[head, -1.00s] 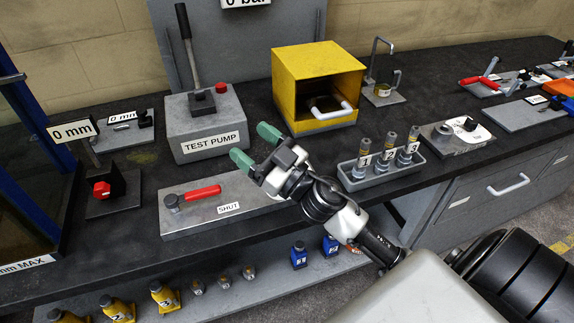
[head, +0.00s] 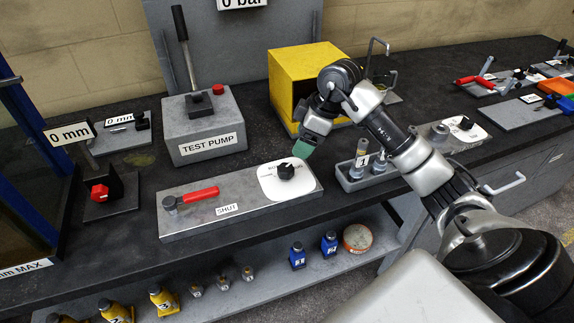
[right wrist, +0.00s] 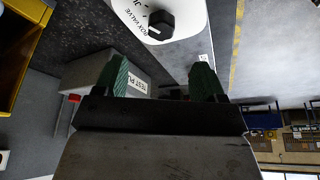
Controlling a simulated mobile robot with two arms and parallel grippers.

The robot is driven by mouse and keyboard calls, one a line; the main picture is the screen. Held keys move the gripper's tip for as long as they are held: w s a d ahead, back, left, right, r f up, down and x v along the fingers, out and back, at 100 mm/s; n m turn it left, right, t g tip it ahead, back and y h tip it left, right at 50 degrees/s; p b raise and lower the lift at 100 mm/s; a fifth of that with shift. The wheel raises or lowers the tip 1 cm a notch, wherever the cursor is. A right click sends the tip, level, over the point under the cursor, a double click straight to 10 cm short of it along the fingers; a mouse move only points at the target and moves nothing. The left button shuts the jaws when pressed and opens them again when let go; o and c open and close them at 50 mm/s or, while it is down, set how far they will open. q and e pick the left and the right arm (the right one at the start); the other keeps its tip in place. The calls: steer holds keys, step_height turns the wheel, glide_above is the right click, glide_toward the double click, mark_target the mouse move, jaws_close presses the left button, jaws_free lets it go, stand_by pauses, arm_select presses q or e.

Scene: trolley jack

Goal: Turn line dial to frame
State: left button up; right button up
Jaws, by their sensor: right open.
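The dial is a black knob (head: 287,171) on a white round-cornered plate (head: 272,190), at the right end of a grey steel board (head: 240,203). Lettering on the plate is too small to read fully in the head view. In the right wrist view the knob (right wrist: 160,24) and its plate (right wrist: 190,14) show at the top, with part of the words "BOX VALVE" legible. My right gripper (head: 304,145) has green fingertips just above and behind the dial, apart from it. In the right wrist view its fingers (right wrist: 161,78) are spread and empty. My left gripper is out of view.
A red-handled lever (head: 195,196) marked SHUT is on the same board. The test pump (head: 205,128) stands behind left, the yellow box (head: 295,70) behind. A tray of numbered cylinders (head: 348,183) stands right, partly covered by my arm. Yellow and blue bottles stand on the lower shelf.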

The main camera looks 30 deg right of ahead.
mark_target(286, 167)
steer(key=p+x, duration=0.1)
steer(key=x, duration=0.9)
steer(key=shift+a, duration=0.15)
steer(key=c, duration=0.9)
